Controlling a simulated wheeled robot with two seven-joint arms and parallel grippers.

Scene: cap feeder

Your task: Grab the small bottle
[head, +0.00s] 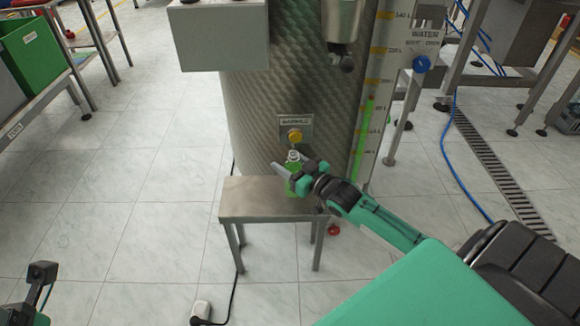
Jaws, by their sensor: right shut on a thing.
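A small green bottle (293,167) with a pale top is on or just above a small metal stand (245,204) in front of a steel tank. My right gripper (293,173) reaches in from the right and is shut on the bottle, hiding part of it. I cannot tell whether the bottle's base touches the stand. My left gripper (42,272) is at the lower left edge, far from the bottle and partly cut off; its jaw state is unclear.
The steel tank (255,110) with a yellow button (295,136) rises right behind the stand. A spout (341,40) hangs above. A green bin (30,48) is on a rack at the left. A blue hose (447,150) lies at the right.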

